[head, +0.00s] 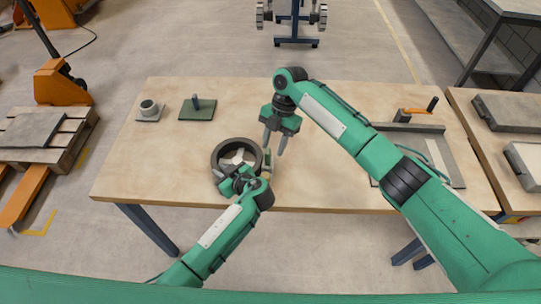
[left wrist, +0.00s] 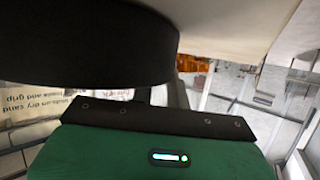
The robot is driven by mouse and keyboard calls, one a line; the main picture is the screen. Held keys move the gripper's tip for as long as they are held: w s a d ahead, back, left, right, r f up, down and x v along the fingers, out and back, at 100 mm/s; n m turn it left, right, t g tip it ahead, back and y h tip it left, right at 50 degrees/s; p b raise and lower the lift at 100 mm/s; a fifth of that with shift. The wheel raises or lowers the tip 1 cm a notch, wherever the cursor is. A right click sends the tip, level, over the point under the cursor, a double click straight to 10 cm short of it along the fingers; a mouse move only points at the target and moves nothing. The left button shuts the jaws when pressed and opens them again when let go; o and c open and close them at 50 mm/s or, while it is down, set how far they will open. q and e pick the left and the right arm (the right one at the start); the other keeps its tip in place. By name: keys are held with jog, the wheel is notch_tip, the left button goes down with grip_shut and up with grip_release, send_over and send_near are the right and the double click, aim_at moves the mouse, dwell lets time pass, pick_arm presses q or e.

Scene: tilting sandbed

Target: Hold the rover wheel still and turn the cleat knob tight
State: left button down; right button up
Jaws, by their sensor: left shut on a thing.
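The rover wheel (head: 218,152), a dark ring with pale spokes inside, lies on the wooden table near its front edge. My left gripper (head: 236,177) is shut on the wheel at its near side. In the left wrist view the wheel's dark curved rim (left wrist: 85,45) fills the upper left, and the fingertips are hidden. A small greenish part (head: 268,159) is at the wheel's right side; I cannot tell if it is the cleat knob. My right gripper (head: 274,148) points down just right of the wheel, its fingers apart and empty.
On the wooden table (head: 330,190), a grey block with a ring (head: 149,109) and a green plate with a post (head: 197,108) stand at the back left. The table's middle back is clear.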

jog(key=shift+w+d+r, duration=0.15)
jog(key=shift+r, duration=0.3)
jog(key=t+h, duration=0.2)
jog(key=t, duration=0.2)
send_near(265, 176)
notch_tip(265, 176, down, 9)
jog(key=shift+w+r, duration=0.1)
jog(key=shift+r, duration=0.1)
dwell(0.3)
jog(key=c, duration=0.7)
